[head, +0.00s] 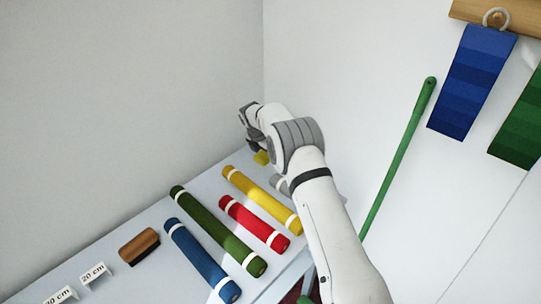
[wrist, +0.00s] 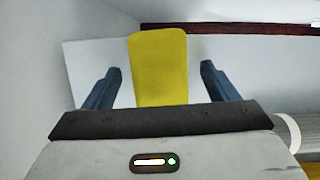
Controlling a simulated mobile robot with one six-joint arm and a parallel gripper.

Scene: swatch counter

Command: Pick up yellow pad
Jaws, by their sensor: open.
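The yellow pad (wrist: 160,68) is a flat rounded block. In the wrist view it stands out between the two fingers of my gripper (wrist: 158,80), with a gap on each side, so the fingers do not touch it. In the head view only a small part of the yellow pad (head: 261,158) shows below my gripper, at the back of the counter. My gripper is open. In the head view my own wrist hides most of the fingers and the pad.
On the counter (head: 150,215) lie a yellow roll (head: 262,200), a red roll (head: 254,223), a green roll (head: 217,230) and a blue roll (head: 200,260). Walls close in behind.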

